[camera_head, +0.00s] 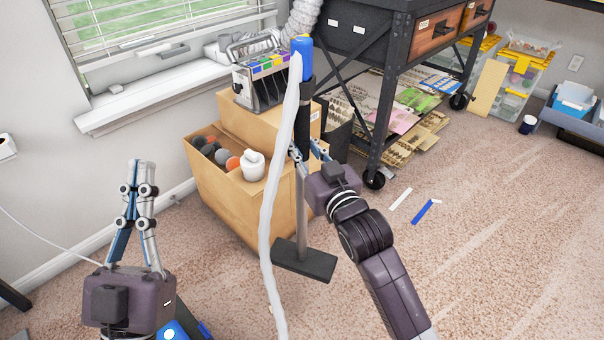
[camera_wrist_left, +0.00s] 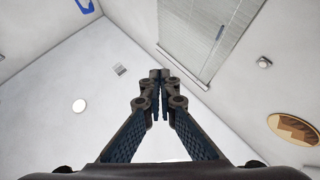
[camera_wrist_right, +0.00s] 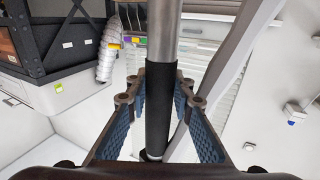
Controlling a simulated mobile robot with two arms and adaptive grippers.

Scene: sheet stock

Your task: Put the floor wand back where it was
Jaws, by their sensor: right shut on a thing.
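The floor wand (camera_head: 301,218) stands about upright in front of the cardboard boxes, with a blue top, a black grip, a grey tube and a dark flat floor head. I cannot tell whether the head touches the carpet. A pale hose (camera_head: 272,190) hangs from its top. My right gripper (camera_head: 304,153) is shut on the wand. In the right wrist view the black grip (camera_wrist_right: 159,105) passes between the fingers. My left gripper (camera_head: 143,166) is empty, pointing up at the left, its fingertips together in the left wrist view (camera_wrist_left: 160,75).
An open cardboard box (camera_head: 222,200) with dark and orange balls and a white bottle stands behind the wand. A dark wheeled bench (camera_head: 382,110) is to the right. A white strip (camera_head: 401,199) and a blue piece (camera_head: 425,211) lie on the carpet. The carpet at right is mostly clear.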

